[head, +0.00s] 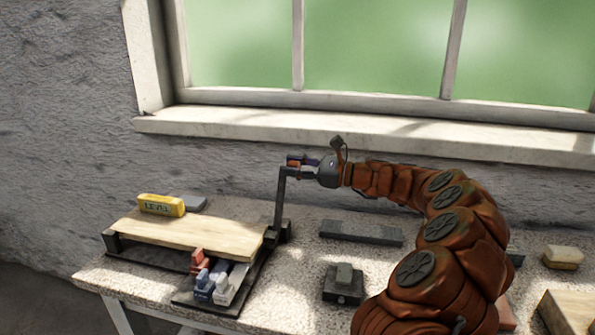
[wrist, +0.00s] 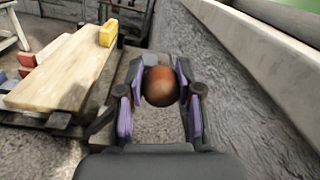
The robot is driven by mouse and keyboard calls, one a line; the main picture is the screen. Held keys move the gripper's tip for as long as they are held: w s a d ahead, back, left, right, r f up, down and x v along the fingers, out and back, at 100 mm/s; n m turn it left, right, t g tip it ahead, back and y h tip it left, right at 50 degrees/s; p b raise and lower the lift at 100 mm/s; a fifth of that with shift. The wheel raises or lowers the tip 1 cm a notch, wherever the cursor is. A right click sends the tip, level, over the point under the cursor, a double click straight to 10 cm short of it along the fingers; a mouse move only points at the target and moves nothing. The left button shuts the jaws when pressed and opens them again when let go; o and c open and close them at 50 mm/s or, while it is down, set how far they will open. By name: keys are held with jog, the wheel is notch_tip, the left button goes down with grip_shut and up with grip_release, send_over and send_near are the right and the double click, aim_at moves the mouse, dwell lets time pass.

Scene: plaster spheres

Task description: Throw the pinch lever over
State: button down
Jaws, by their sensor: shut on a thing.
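The pinch lever (head: 280,200) is a dark bar standing nearly upright at the right end of a wooden board (head: 190,227). A round red-brown knob (wrist: 160,86) sits at its top. My gripper (head: 298,166) is at the top of the lever, shut on the knob. In the wrist view my gripper (wrist: 160,88) has its purple-padded fingers on either side of the knob.
A yellow level (head: 161,205) lies on the board's back edge. A dark flat bar (head: 361,232) and a dark knobbed block (head: 343,285) are to the right. The wall and window sill (head: 370,138) run close behind.

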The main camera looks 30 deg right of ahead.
jog(key=shift+s+a+r+n+b, duration=0.2)
jog(key=shift+s+a+r+n, duration=0.05)
jog(key=shift+s+a+n, duration=0.3)
jog(key=shift+s+a+r+n+b, duration=0.2)
jog(key=shift+s+a+n, duration=0.35)
jog(key=c, duration=0.8)
grip_release()
jog(key=shift+r, duration=0.1)
jog(key=shift+o, duration=0.2)
jog(key=v, duration=1.2)
